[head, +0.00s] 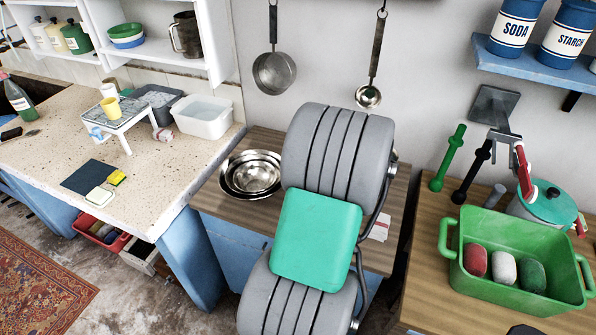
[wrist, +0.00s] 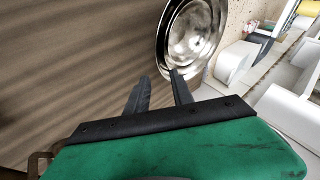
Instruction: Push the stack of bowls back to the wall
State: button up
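The stack of shiny metal bowls (head: 247,181) stands upright on the brown wooden counter (head: 222,208), near its left end. A strip of bare wood shows between the bowls and the wall (head: 325,60) behind. In the wrist view the bowls (wrist: 194,36) are at the top, just beyond my gripper (wrist: 160,88). Its two dark fingers are apart with nothing between them. The right fingertip overlaps the bowl rim in the picture; I cannot tell whether it touches. In the head view my arm hides the gripper and the middle of the counter.
A speckled stone-topped unit (head: 150,165) with a white tub (head: 202,117) stands left of the counter. A pan (head: 273,72) and a ladle (head: 368,96) hang on the wall above. A red-and-white item (head: 380,228) lies right of my arm. A green basin (head: 515,270) is farther right.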

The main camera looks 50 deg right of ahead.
jog(key=p+x, duration=0.1)
jog(key=x, duration=0.6)
jog(key=shift+w+f, duration=0.2)
grip_shut()
dwell(1.2)
